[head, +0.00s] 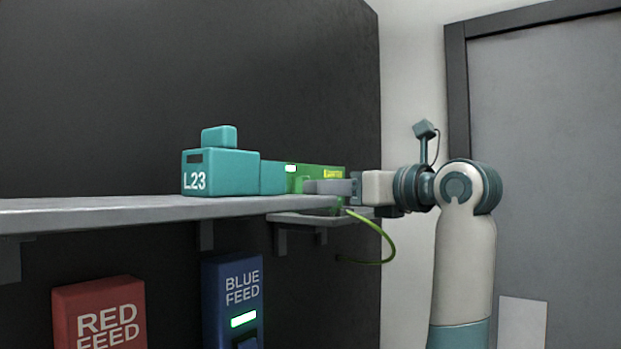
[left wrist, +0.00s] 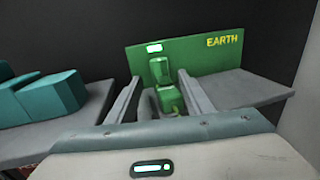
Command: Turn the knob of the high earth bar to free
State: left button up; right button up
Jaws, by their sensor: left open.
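The earth bar is a green panel (head: 315,171) on a small grey shelf, with a yellow label and a lit indicator. In the left wrist view the panel (left wrist: 222,58) reads EARTH. Its green knob (left wrist: 168,98) stands in front of the panel, below a green block (left wrist: 159,70). My left gripper (head: 308,186) is level with the bar at the shelf. In the left wrist view its open fingers (left wrist: 160,78) lie on either side of the knob, with visible gaps. The knob is hidden behind the gripper in the head view. My right gripper is not in view.
A teal L23 box (head: 220,172) sits left of the bar on a long grey shelf (head: 130,208). A yellow-green cable (head: 385,240) hangs below the gripper. Red feed (head: 100,310) and blue feed (head: 232,290) boxes are below the shelf. A grey door is at right.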

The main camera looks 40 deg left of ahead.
pick_arm(q)
jog(key=a+p, duration=0.1)
jog(key=a, duration=0.1)
jog(key=a+p, duration=0.1)
jog(key=a, duration=0.2)
jog(key=shift+w+a, duration=0.2)
jog(key=shift+a, duration=0.15)
jog(key=c, duration=1)
